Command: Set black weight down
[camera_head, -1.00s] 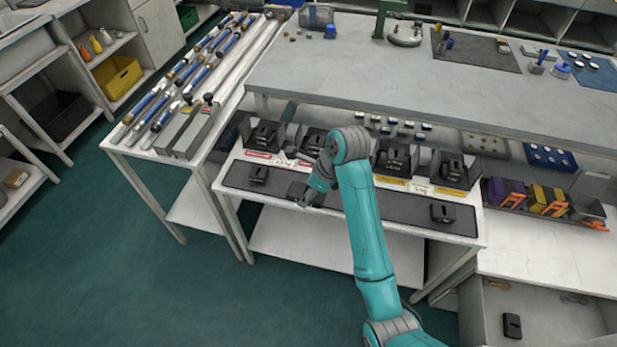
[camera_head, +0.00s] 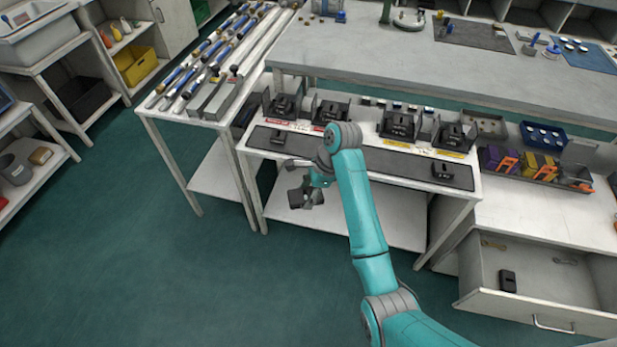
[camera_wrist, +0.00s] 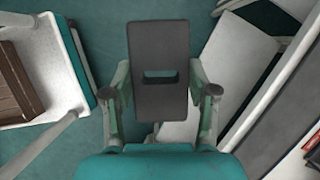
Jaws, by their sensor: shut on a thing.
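My gripper (camera_head: 310,187) is shut on a black weight (camera_head: 298,198), held in the air in front of the workbench, over the floor and level with the lower shelf in the picture. In the wrist view the weight (camera_wrist: 160,38) is a dark flat block with a slot, gripped between both fingers (camera_wrist: 163,95). A further black piece (camera_head: 508,281) lies in the open drawer.
Several black holders (camera_head: 399,125) stand in a row behind the mat. The open drawer (camera_head: 545,318) sticks out at the lower right. A side table (camera_head: 160,107) with blue tubes is on the left. Green floor (camera_head: 150,280) is clear in front.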

